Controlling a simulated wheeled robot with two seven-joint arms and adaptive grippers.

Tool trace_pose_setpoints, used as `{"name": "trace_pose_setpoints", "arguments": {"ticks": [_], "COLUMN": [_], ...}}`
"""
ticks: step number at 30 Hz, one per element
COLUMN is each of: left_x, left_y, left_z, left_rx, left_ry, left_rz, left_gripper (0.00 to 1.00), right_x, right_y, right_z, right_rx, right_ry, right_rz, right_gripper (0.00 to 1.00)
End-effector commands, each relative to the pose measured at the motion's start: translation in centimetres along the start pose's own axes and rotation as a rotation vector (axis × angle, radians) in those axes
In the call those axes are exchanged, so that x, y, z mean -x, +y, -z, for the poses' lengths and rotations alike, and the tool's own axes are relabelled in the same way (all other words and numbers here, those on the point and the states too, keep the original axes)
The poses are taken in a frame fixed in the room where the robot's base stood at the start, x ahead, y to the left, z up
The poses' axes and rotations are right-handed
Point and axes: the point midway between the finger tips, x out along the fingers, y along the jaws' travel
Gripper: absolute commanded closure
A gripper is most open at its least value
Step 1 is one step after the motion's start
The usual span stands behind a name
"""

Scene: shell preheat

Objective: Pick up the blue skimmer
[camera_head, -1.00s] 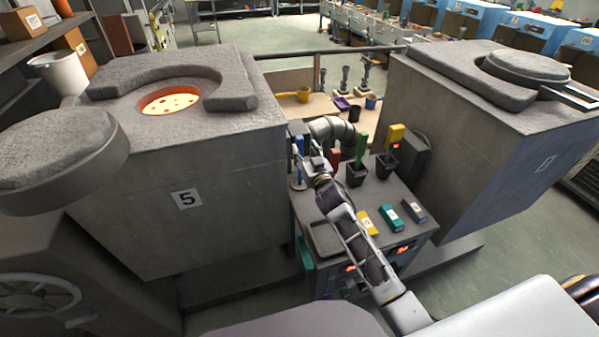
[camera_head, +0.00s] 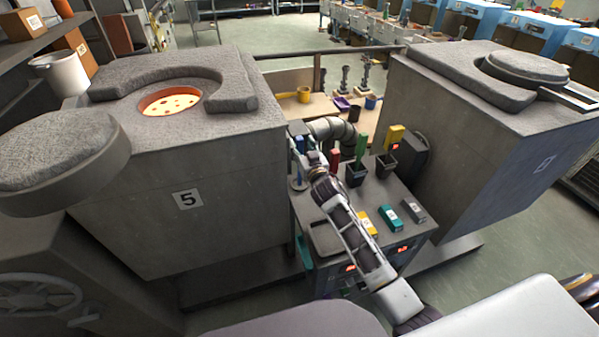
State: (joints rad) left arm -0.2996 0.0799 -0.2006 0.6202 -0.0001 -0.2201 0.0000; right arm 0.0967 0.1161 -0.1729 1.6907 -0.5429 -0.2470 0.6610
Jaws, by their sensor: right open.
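The blue skimmer (camera_head: 300,144) shows as a narrow blue upright piece at the back left corner of the small grey bench (camera_head: 383,217), beside furnace 5. My right gripper (camera_head: 304,153) is at it, its fingers overlapping the skimmer in the picture. The gripper is open. It hides part of the skimmer, and I cannot tell whether the fingers touch it. My left gripper is out of view.
A red piece (camera_head: 335,158) stands just right of the gripper. Black cups hold green (camera_head: 361,147) and yellow (camera_head: 395,136) tools. Yellow (camera_head: 368,223), teal (camera_head: 390,218) and grey (camera_head: 413,210) blocks lie on the bench. Furnace 5 (camera_head: 180,235) stands close on the left.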

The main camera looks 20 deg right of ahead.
Motion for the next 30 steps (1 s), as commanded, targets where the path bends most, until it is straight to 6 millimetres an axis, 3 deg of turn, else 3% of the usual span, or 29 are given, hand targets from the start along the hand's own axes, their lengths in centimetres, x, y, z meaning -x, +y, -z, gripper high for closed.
{"name": "trace_pose_setpoints", "arguments": {"ticks": [12,28,30], "left_x": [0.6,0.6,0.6], "left_y": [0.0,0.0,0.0], "left_z": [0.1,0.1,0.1], "left_rx": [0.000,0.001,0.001], "left_ry": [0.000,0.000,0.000], "left_rz": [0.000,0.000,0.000], "left_gripper": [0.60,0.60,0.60], "right_x": [-2.9,-3.1,-3.1], "right_y": [0.0,0.0,0.0], "right_z": [0.2,0.1,0.1], "right_rx": [0.000,0.000,0.000], "right_ry": [0.000,0.000,0.000], "right_rz": [-0.001,-0.001,-0.001], "right_gripper": [0.50,0.50,0.56]}}
